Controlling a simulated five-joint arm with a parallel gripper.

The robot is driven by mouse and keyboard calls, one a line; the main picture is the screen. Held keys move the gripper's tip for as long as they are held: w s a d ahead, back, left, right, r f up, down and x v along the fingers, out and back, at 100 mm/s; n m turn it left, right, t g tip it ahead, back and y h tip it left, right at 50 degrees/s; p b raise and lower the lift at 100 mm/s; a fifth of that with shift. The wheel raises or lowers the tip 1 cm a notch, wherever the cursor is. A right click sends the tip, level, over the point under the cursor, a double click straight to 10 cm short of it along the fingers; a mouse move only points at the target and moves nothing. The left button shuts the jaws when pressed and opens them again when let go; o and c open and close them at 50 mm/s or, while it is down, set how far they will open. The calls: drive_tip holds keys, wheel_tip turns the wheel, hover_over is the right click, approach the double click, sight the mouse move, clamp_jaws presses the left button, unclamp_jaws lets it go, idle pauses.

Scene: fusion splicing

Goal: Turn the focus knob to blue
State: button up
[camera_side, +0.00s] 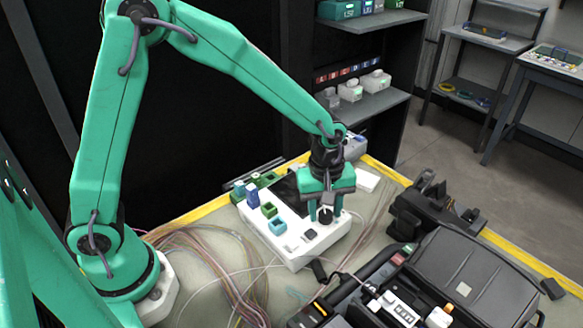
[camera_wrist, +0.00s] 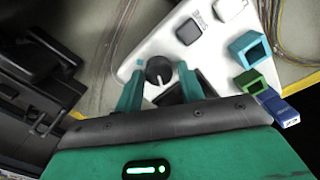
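The focus knob (camera_wrist: 158,70) is a dark round knob with a pale pointer line, on the white box (camera_side: 297,262). In the side view the knob (camera_side: 325,215) shows between the fingers. My gripper (camera_wrist: 160,74) points down over the box, its two teal fingers on either side of the knob. Its fingers also show in the side view (camera_side: 326,211). In the wrist view a small gap seems to show between each fingertip and the knob, so the gripper looks open.
A blue block (camera_side: 252,195), a green block (camera_side: 269,210) and a teal block (camera_side: 278,226) stand along the box's left side. Loose fibres (camera_side: 215,262) lie at the left. A black device (camera_side: 430,205) and an open dark case (camera_side: 460,270) stand close on the right.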

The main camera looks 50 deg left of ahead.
sight(319, 213)
drive_tip(key=shift+s+r, duration=0.2)
drive_tip(key=shift+r, duration=3.75)
drive_tip(key=shift+a, duration=0.1)
drive_tip(key=s+a+r+m+t, duration=0.2)
drive_tip(key=s+a+r+m, duration=0.3)
drive_tip(key=s, duration=0.3)
drive_tip(key=s+a+r+m+t, duration=0.3)
drive_tip(key=s+a+r+m, duration=0.2)
drive_tip(key=s+a+m, duration=0.2)
drive_tip(key=shift+s+a, duration=0.35)
drive_tip(key=shift+s, duration=0.7)
